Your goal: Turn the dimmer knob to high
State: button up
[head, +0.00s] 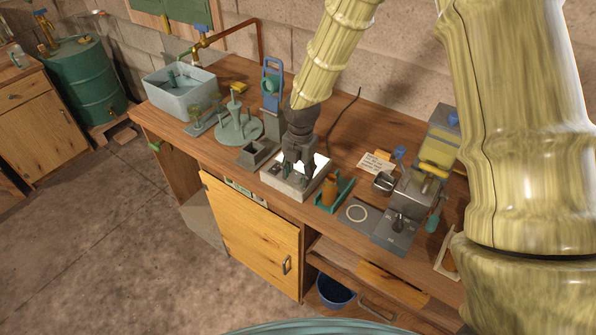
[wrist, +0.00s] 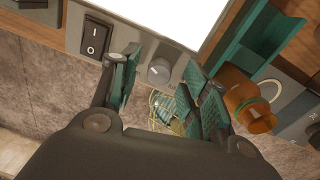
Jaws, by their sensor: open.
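The dimmer knob (wrist: 160,71) is a small round grey knob on the grey front panel of a light box. The box's bright white top (wrist: 165,15) shows in the wrist view, and the box (head: 287,187) stands on the bench in the head view. My gripper (wrist: 162,62) is open, with its teal-padded fingers on either side of the knob in the picture. I cannot tell whether a finger touches it. In the head view my gripper (head: 297,170) is right over the box and hides part of it. The knob's setting is not readable.
A black rocker switch (wrist: 95,38) sits left of the knob. An amber bottle (wrist: 250,101) in a teal holder (wrist: 245,45) is close to my right finger. A square grey container (head: 257,153) stands left of the box, and a grey machine (head: 405,200) further right.

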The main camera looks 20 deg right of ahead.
jog(key=shift+f, duration=0.25)
grip_shut()
